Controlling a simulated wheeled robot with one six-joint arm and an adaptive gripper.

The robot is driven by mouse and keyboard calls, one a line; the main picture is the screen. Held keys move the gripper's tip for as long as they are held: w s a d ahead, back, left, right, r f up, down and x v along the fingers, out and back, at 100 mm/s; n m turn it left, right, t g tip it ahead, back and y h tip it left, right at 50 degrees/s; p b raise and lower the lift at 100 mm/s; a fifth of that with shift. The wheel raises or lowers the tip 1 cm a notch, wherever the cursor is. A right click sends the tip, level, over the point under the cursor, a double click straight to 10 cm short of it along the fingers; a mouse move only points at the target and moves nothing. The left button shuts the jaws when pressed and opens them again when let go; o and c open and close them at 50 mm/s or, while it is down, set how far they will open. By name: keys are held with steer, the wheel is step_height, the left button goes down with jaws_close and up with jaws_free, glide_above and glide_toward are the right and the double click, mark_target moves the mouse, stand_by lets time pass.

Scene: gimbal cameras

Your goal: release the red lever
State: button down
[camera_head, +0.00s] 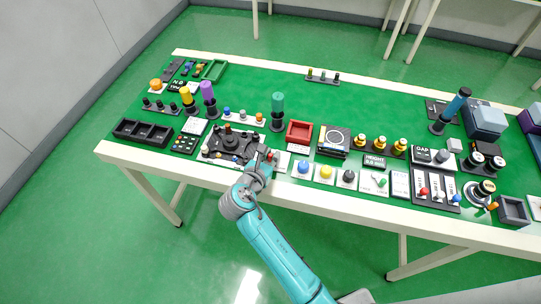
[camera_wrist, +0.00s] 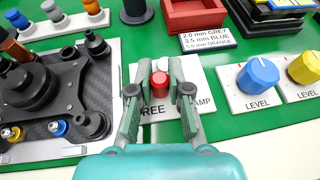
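The red lever (camera_wrist: 159,80) shows in the wrist view as a red knob on a white plate (camera_wrist: 143,76). The plate's lettering is partly hidden; "REE" shows on the left and "AMP" on the right. My gripper (camera_wrist: 159,92) is open, with one finger on each side of the red knob and a visible gap to each. In the head view my gripper (camera_head: 267,155) is at the near side of the table, just right of the black fixture. The lever's lower part is hidden by my gripper.
A black fixture plate (camera_wrist: 60,95) with round posts stands close on the left. A blue knob (camera_wrist: 258,76) and a yellow knob (camera_wrist: 305,68) marked LEVEL stand on the right. A red tray (camera_wrist: 195,14) is behind. The table's front edge (camera_head: 330,207) is near.

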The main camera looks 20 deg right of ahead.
steer(key=shift+w, duration=0.1)
steer(key=shift+w+a+m+g+h, duration=0.2)
steer(key=shift+m+g+h, duration=0.3)
steer(key=shift+m+h, duration=0.15)
steer(key=shift+m+g+h, duration=0.25)
steer(key=shift+m+g, duration=0.25)
steer(key=shift+m, duration=0.05)
steer(key=c, duration=1.1)
jaws_free()
steer(key=v, duration=1.2)
